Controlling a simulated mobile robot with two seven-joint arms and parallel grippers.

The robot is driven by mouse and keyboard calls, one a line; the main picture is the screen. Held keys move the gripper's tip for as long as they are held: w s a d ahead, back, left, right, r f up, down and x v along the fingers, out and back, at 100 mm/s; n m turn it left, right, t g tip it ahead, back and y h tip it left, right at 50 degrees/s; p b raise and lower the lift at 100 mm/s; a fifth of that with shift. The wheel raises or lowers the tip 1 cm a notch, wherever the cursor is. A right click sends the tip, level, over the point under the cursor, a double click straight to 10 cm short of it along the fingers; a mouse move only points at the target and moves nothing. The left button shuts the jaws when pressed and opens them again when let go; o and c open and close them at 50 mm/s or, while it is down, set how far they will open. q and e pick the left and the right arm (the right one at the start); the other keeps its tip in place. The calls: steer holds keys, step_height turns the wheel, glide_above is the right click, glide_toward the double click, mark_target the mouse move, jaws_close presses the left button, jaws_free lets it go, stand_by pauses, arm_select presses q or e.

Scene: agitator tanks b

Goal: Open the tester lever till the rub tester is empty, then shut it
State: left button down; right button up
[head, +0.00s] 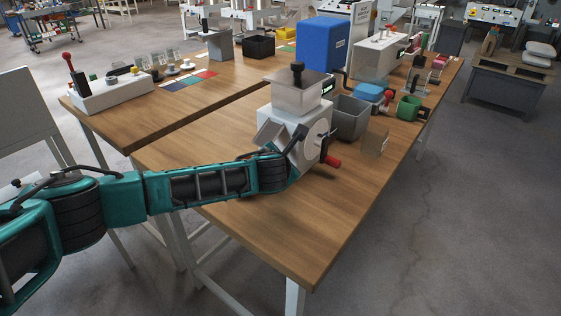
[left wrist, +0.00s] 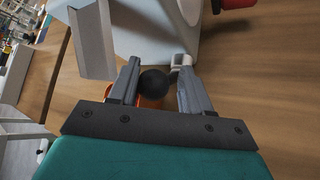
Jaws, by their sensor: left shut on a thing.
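The rub tester appears to be the white machine (head: 279,122) on the front wooden table, with a box-shaped top, a round face on its right side and a red handle (head: 333,161) low at the right. Its white body also shows in the left wrist view (left wrist: 145,35). A metal chute (head: 267,135) sticks out at its left. My left gripper (left wrist: 155,86) is at the machine's near side, its fingers closed about a black ball knob (left wrist: 153,83), which seems to be the tester lever's. What is inside the tester is hidden. My right gripper is out of view.
A grey open bin (head: 350,119) stands right of the machine, with a clear upright plate (head: 376,141) beside it. A blue box (head: 324,48) and a green cup-like part (head: 408,108) are farther back. The table's front is clear.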

arm_select(q)
steer(key=shift+f, duration=0.1)
steer(key=c, duration=0.6)
jaws_free()
steer(key=shift+o, duration=0.4)
steer(key=shift+w+a+r, duration=0.1)
steer(key=shift+w+r, duration=0.05)
steer(key=shift+r, duration=0.15)
steer(key=shift+f, duration=0.1)
